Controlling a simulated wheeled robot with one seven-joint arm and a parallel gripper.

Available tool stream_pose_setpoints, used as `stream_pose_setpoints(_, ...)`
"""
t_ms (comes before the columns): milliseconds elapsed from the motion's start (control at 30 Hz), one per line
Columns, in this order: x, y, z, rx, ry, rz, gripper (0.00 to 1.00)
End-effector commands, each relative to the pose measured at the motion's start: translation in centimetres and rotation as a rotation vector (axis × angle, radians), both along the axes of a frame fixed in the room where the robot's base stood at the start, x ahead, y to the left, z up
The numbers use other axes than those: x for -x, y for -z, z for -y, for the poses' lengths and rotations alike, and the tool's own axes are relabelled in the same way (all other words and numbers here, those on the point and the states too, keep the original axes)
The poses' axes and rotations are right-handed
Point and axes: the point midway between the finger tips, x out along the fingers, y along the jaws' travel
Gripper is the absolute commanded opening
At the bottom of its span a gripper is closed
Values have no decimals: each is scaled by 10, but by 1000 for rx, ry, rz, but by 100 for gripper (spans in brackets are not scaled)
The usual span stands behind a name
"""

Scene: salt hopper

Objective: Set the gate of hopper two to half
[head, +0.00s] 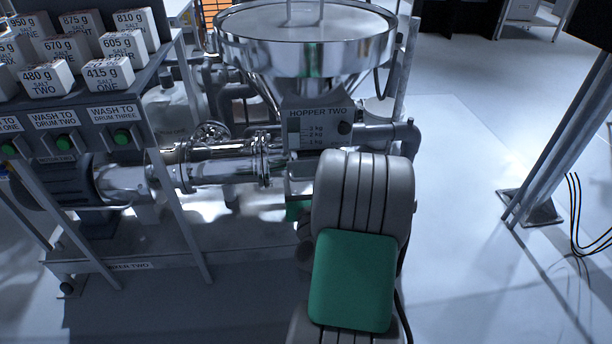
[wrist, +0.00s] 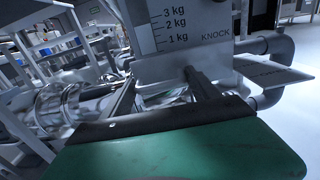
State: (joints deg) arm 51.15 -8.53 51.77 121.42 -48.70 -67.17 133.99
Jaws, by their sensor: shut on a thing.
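Hopper two (head: 305,55) is a shiny steel funnel with a label plate (head: 318,115) reading HOPPER TWO and a level scale. The plate (wrist: 180,35) fills the top of the wrist view. My gripper (wrist: 165,92) is just below it, with one dark finger on each side. It is shut on a grey part between the fingers, seemingly the gate of hopper two (wrist: 162,98), which is mostly hidden. A pale lettered strip (wrist: 272,72) sticks out to the right; its words are unreadable. In the head view my arm covers the gate, so its setting cannot be told.
A rack at the left holds several white salt blocks (head: 105,75) above green wash buttons (head: 63,143). Steel pipes (head: 215,165) run left from under the hopper. A grey pipe (head: 405,135) stands close at the right. Open floor (head: 455,200) lies farther right, before a metal post (head: 555,130).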

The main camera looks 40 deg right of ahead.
Motion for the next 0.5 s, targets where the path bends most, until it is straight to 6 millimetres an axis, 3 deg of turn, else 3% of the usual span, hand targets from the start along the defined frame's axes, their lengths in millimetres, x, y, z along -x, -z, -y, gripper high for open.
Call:
stream_pose_setpoints(67, 1, 0, 1, 7, 6, 0, 0)
stream_pose_setpoints(100, 0, 0, 1, 8, 5, -1, 71)
stream_pose_setpoints(333, -1, 0, -1, 7, 1, -1, 89)
stream_pose_setpoints(500, -1, 0, -1, 7, 0, -1, 91)
